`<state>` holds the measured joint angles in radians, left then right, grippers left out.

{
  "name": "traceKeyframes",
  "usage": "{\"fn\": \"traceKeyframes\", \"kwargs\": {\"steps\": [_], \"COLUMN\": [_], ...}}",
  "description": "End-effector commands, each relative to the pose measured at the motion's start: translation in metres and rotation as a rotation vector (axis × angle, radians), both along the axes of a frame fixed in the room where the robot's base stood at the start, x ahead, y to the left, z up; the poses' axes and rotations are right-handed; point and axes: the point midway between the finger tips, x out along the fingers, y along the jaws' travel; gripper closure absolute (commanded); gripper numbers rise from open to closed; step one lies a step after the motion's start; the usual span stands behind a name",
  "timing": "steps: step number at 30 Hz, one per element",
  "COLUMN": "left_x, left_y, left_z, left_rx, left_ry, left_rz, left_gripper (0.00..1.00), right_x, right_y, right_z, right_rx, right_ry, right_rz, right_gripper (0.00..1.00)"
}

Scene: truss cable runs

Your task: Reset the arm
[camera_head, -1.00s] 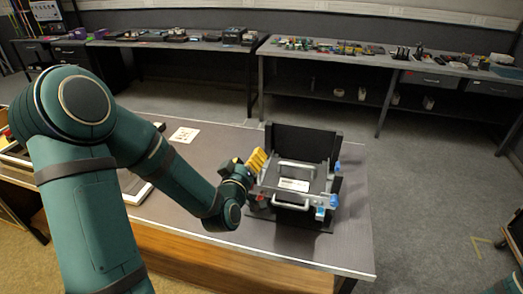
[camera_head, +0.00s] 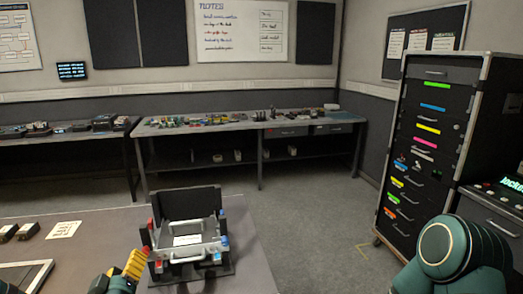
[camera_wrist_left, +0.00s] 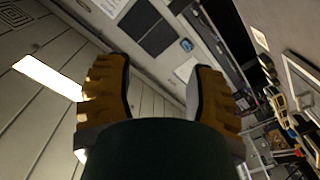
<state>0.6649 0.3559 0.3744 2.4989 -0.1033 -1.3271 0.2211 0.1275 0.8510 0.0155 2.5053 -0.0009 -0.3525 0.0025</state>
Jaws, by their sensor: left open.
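My left gripper (camera_head: 131,268) shows at the bottom left of the head view, its yellow ribbed fingers just left of the black fixture (camera_head: 205,268). Whether it touches the fixture cannot be told. In the left wrist view its two fingers (camera_wrist_left: 157,85) stand wide apart with nothing between them. That view is tilted and shows ceiling and wall beyond. Most of my left arm is below the picture. A green link of my right arm (camera_head: 458,252) shows at the lower right; its gripper is out of view.
The fixture, with a silver handle and red and blue parts, stands on the grey table (camera_head: 100,240). A paper card (camera_head: 64,229) lies to its left. A tall black drawer cabinet (camera_head: 428,150) stands at the right. A cluttered bench (camera_head: 250,128) lines the wall; open floor lies between.

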Motion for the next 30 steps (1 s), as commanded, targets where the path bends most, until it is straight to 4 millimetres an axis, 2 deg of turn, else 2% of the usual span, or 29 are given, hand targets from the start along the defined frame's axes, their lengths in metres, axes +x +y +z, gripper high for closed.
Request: {"fn": "traceKeyframes", "kwargs": {"steps": [1,5,8,11,15,18,22,25,30], "left_x": [0.003,0.001,-0.012,-0.037,-0.089,-0.126,-0.161,-0.174,-0.177], "left_y": [-0.018,-0.060,-0.096,-0.135,-0.181,-0.202,-0.215,-0.219,-0.219], "left_z": [-0.025,-0.086,-0.134,-0.184,-0.242,-0.270,-0.289,-0.295,-0.296], "left_rx": [-0.017,-0.042,-0.053,-0.053,-0.037,-0.019,-0.001,0.006,0.008], "left_ry": [0.084,0.299,0.479,0.678,0.955,1.120,1.262,1.315,1.326], "left_rz": [-0.050,-0.172,-0.280,-0.407,-0.586,-0.689,-0.778,-0.809,-0.814], "left_gripper": [0.44,0.44,0.44,0.44,0.44,0.44,0.44,0.44,0.44], "right_x": [0.000,0.000,0.001,0.000,0.000,0.000,0.000,0.000,0.000], "right_y": [0.000,0.000,0.000,0.000,0.000,0.000,0.000,0.000,0.000], "right_z": [0.000,0.000,0.000,0.000,0.000,0.000,0.000,0.000,0.000], "right_rx": [0.000,0.000,0.000,0.000,0.000,0.000,0.000,0.000,0.000], "right_ry": [0.000,0.000,-0.001,-0.001,0.000,0.000,0.000,0.000,0.000], "right_rz": [0.000,0.000,0.001,0.001,0.000,0.000,0.000,0.000,0.000], "right_gripper": [0.53,0.53,0.53,0.53,0.53,0.53,0.53,0.53,0.53]}}
